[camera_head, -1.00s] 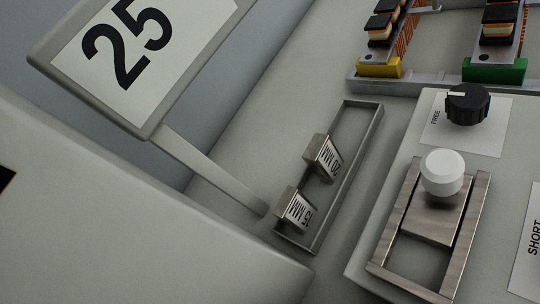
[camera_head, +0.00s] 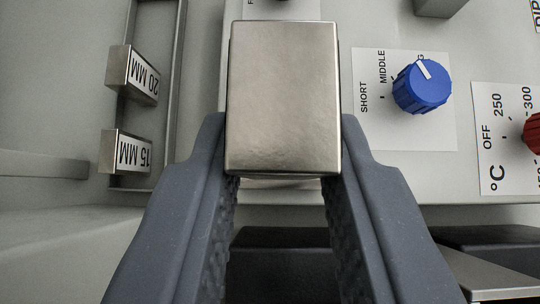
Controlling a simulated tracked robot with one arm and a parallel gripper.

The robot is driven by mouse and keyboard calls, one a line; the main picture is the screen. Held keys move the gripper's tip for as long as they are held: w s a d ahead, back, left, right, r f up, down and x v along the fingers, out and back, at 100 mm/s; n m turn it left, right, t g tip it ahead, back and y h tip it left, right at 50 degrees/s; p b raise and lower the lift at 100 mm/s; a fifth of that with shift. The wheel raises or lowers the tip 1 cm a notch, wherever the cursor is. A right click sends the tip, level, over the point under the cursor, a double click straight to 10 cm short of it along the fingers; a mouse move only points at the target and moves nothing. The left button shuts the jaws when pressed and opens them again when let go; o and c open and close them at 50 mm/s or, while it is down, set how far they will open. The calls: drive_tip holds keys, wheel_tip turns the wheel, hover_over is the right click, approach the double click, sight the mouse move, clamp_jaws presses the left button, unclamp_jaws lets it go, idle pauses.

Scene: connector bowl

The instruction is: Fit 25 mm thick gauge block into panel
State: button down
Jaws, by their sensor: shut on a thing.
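A plain metal block (camera_head: 282,95), seemingly the 25 mm gauge block, is held in my gripper (camera_head: 283,150). The two dark grey fingers are shut on its left and right sides near its lower end. No label shows on its visible face. The block hides part of the panel (camera_head: 400,182) behind it, including the place where the slide with the white knob was seen earlier. I cannot tell whether the block touches the panel.
Left of the block, a narrow tray (camera_head: 172,60) holds a 20 MM block (camera_head: 132,75) and a 15 MM block (camera_head: 125,152). To the right are a blue knob (camera_head: 421,88) marked SHORT and MIDDLE and a red knob (camera_head: 534,133). Dark objects (camera_head: 285,238) lie below.

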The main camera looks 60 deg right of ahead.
drive_tip(key=shift+b, duration=0.65)
drive_tip(key=shift+f+b, duration=2.4)
drive_tip(key=shift+f, duration=0.4)
drive_tip(key=shift+b, duration=1.6)
drive_tip(key=shift+s+f+b, duration=0.1)
drive_tip(key=shift+f+b, duration=0.25)
drive_tip(key=shift+b, duration=0.15)
drive_tip(key=shift+d+f+b, duration=0.1)
drive_tip(key=shift+d+b, duration=0.05)
drive_tip(key=shift+b, duration=1)
idle(1.3)
